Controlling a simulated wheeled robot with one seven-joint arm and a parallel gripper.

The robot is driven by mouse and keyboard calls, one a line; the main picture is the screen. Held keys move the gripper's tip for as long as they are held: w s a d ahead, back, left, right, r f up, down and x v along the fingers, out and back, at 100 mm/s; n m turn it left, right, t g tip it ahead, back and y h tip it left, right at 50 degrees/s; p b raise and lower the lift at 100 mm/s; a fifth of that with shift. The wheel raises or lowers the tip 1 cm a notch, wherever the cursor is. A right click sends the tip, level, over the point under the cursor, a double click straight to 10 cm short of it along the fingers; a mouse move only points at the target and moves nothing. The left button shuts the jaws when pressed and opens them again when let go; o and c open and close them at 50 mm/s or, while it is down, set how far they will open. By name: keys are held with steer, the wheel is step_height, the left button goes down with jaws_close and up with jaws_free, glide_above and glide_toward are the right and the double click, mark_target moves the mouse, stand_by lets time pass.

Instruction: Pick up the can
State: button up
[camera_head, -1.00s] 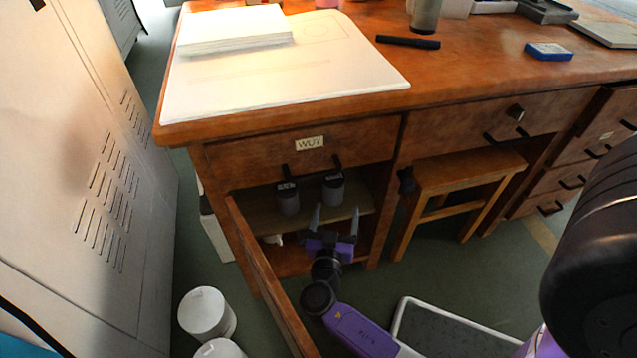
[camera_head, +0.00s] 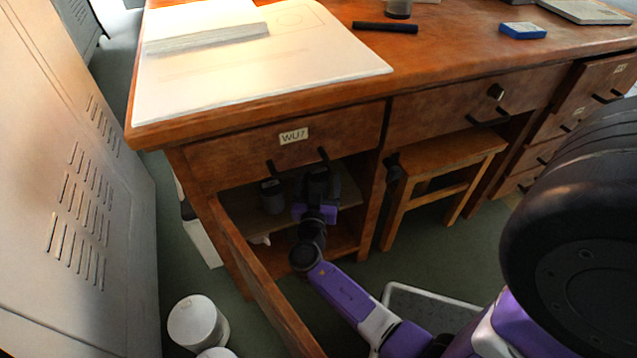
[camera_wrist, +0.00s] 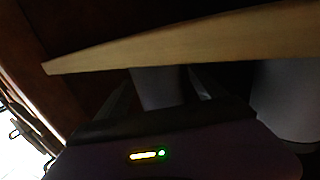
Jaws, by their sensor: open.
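Two dark grey cans with black upper parts stand on the shelf of the open desk cabinet. The left can (camera_head: 272,199) is clear of my gripper. The right can (camera_head: 317,182) is partly hidden by my gripper (camera_head: 318,190), which reaches in from the front with its jaws open. In the dark wrist view one can (camera_wrist: 158,88) shows between the two fingers; contact cannot be told. The other can (camera_wrist: 287,100) shows at the right there.
The pale shelf edge (camera_wrist: 180,42) crosses the wrist view close to my gripper. The open cabinet door (camera_head: 262,275) stands left of my arm. A stool (camera_head: 440,170), white canisters (camera_head: 197,322) and a grey tray (camera_head: 430,305) are nearby. A locker (camera_head: 75,200) stands left.

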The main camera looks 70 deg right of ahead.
steer(key=shift+r, duration=0.1)
steer(key=c, duration=1.7)
